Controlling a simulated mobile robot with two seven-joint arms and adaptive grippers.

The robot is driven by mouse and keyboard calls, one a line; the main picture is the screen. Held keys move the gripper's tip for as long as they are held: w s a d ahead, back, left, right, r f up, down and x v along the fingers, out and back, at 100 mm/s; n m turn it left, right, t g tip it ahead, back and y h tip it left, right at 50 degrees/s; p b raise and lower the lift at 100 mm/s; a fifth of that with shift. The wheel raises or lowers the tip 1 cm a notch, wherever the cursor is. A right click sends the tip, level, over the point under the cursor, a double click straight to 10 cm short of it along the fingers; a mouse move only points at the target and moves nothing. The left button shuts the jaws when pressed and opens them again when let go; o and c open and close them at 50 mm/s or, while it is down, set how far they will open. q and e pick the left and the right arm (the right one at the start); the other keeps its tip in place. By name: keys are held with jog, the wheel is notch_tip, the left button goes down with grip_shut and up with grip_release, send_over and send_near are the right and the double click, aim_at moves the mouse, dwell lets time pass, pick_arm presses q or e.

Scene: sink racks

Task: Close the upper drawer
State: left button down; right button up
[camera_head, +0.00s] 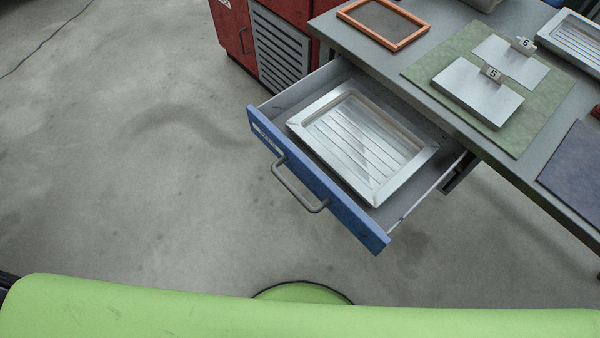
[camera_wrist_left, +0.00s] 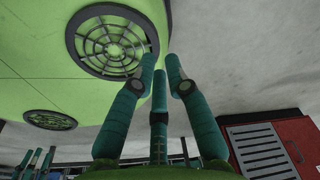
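The upper drawer (camera_head: 320,188) is pulled out from under the grey workbench, with a blue front and a grey bar handle (camera_head: 297,188). A silver ribbed, framed tray (camera_head: 378,190) lies inside it. My left gripper (camera_wrist_left: 161,66) shows in the left wrist view with its teal fingers extended and apart, open and empty. It is outside the head view, away from the drawer. Small teal fingers at the lower left of the wrist view look like my right gripper (camera_wrist_left: 36,160); they are too small to tell their state.
The workbench top (camera_head: 340,32) holds an orange frame (camera_head: 384,22), a green mat (camera_head: 535,122) with plates marked 5 and 6, and a dark blue mat (camera_head: 575,175). A red cabinet (camera_head: 232,32) with a louvred panel stands behind. The floor before the drawer is clear.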

aim_at(279, 151)
pick_arm(q)
jog(key=w+a+r+m+t+h+b, duration=0.15)
jog(key=w+r+m+t, duration=0.35)
jog(key=w+r, duration=0.55)
jog(key=w+a+r+m+t+h, duration=0.1)
jog(key=w+a+r+m+t, duration=0.2)
jog(key=w+r+m+t, duration=0.75)
jog(key=w+d+r+m+g+h, duration=0.25)
jog(key=d+r+m+h, duration=0.2)
jog(key=r, duration=0.45)
jog(key=w+d+r+m+g+h, duration=0.2)
jog(key=w+d+r+m+h, duration=0.15)
jog(key=r+h, duration=0.4)
jog(key=shift+m+y, duration=0.25)
jog(key=shift+y, duration=0.6)
jog(key=x, duration=0.4)
jog(key=r+p+x, duration=0.1)
jog(key=x, duration=0.3)
jog(key=p+x, duration=0.1)
jog(key=x, duration=0.2)
jog(key=shift+w+d+r, duration=0.1)
jog(key=shift+d+r, duration=0.3)
jog(key=shift+d, duration=0.05)
jog(key=shift+x, duration=0.75)
pick_arm(e)
jog(key=shift+s+d+r, duration=0.25)
jog(key=shift+s, duration=0.2)
pick_arm(q)
jog(key=shift+d+f, duration=0.1)
